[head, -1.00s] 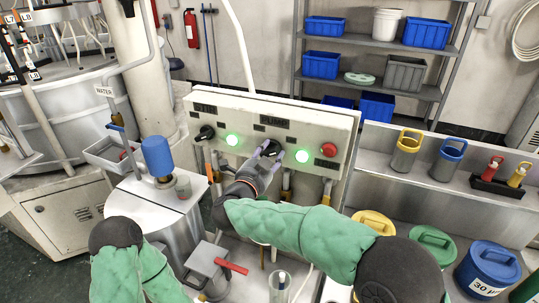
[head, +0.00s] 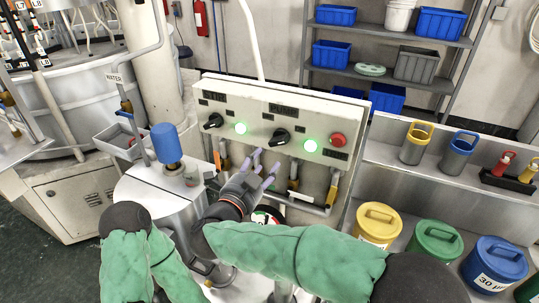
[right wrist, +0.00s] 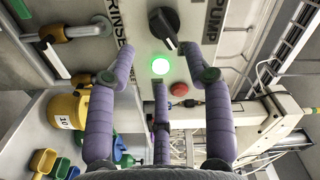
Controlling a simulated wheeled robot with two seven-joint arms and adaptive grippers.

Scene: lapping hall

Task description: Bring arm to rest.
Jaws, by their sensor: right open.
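My right gripper (head: 262,163), with purple fingers, is open and empty in front of the control panel (head: 229,92), below and left of the pump knob (head: 281,137). It is apart from the knob. In the right wrist view, the spread fingers (right wrist: 160,82) frame a green light, with the black pump knob (right wrist: 165,25) beyond them. My right arm (head: 295,250), in a green sleeve, reaches in from the lower right. My left arm (head: 128,265) is bent at the lower left; its gripper is out of view.
A blue-topped bottle (head: 166,144) stands on the steel drum at left. Valve handles hang under the panel. Yellow (head: 378,222), green (head: 436,240) and blue (head: 493,262) lidded containers stand close to my right arm. A shelf (head: 385,77) with bins is behind.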

